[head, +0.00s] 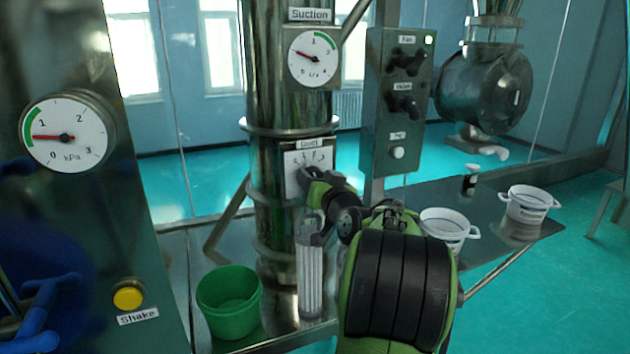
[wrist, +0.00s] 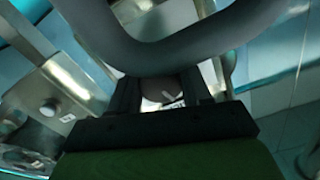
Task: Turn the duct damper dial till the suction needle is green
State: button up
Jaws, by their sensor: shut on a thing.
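The suction gauge (head: 313,56) is on the upright metal duct. Its red needle points left and slightly up, outside the green arc at the upper right. The white damper dial plate (head: 295,158) is lower on the same duct, with its scale partly hidden by my gripper. My gripper (head: 308,180) is at the dial, shut on its knob. In the wrist view, the dark rounded knob (wrist: 163,83) sits between the fingers, and the white dial face shows just below it. A dark curved bar crosses the upper part of that view.
A kPa gauge (head: 66,135) is at left, its needle in green. A yellow Shake button (head: 128,296) is below. A green bucket (head: 230,303) and a clear cylinder (head: 311,275) stand beside my arm. White tubs (head: 530,203) stand at right. A switch box (head: 400,95) is behind.

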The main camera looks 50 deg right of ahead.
jog(key=shift+f, duration=0.15)
jog(key=o, duration=1)
jog(key=shift+o, duration=0.2)
jog(key=b+v, duration=0.3)
jog(key=v, duration=1.2)
jog(key=shift+s+a, duration=0.2)
jog(key=shift+s, duration=0.1)
jog(key=shift+w, duration=0.1)
